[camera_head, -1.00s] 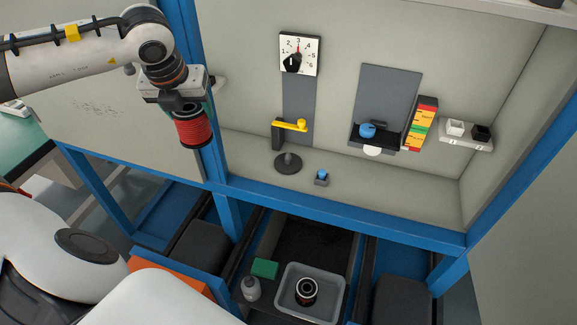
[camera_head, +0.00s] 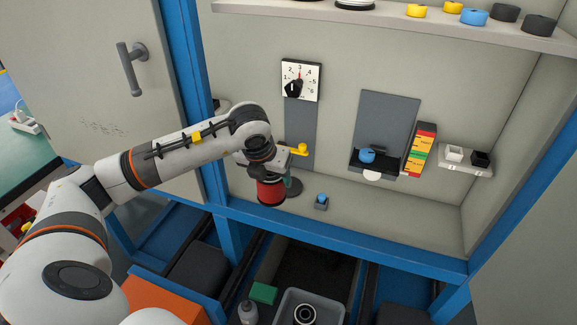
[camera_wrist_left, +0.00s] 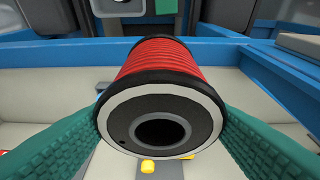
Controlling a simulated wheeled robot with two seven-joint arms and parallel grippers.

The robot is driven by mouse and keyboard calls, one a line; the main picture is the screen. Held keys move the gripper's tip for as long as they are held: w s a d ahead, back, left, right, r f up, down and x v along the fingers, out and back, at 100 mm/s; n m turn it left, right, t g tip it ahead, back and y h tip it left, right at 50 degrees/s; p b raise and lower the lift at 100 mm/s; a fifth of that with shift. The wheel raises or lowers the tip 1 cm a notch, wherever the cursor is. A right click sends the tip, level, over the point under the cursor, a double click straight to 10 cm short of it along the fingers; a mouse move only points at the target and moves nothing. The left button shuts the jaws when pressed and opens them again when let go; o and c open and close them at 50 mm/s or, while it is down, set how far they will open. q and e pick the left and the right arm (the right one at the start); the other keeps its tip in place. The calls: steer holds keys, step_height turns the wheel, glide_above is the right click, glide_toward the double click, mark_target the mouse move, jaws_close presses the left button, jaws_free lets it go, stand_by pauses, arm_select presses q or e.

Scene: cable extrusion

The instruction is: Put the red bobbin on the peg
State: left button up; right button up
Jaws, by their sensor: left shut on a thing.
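The red bobbin (camera_head: 271,192) hangs under my left gripper (camera_head: 272,180) inside the blue-framed bay. In the left wrist view the bobbin (camera_wrist_left: 165,58) shows red winding and a black, white-edged flange with a central hole. It sits between the two green, textured fingers of my left gripper (camera_wrist_left: 163,112), which is shut on it. A dark round base (camera_head: 294,188), seemingly that of the peg, stands on the bay floor just right of the bobbin, partly hidden by gripper and bobbin. I cannot tell whether they touch. My right gripper is not in view.
A yellow lever (camera_head: 301,150) is close to the right of my gripper. A blue button (camera_head: 321,199) stands on the bay floor. A dial (camera_head: 300,80) is on the back wall. The blue front beam (camera_head: 350,239) edges the bay; a grey bin (camera_head: 325,297) is below.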

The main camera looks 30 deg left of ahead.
arm_select(q)
steer(key=w+a+f+p, duration=0.1)
steer(key=w, duration=0.3)
steer(key=w+p, duration=0.1)
steer(key=w, duration=0.3)
steer(key=w+a+f+p, duration=0.1)
steer(key=w, duration=0.2)
steer(key=shift+w+a+f, duration=0.3)
steer(key=shift+w+f, duration=0.05)
steer(key=shift+w, duration=0.05)
step_height(320, 180, down, 4)
steer(key=shift+f+p, duration=0.1)
steer(key=shift+p, duration=0.5)
steer(key=shift+f, duration=0.15)
steer(key=o, duration=1)
steer(key=shift+o, duration=0.2)
steer(key=shift+s+r, duration=0.1)
steer(key=shift+r, duration=0.2)
steer(key=b+v, duration=0.2)
steer(key=v, duration=0.9)
steer(key=shift+s+r, duration=0.25)
steer(key=shift+r, duration=0.05)
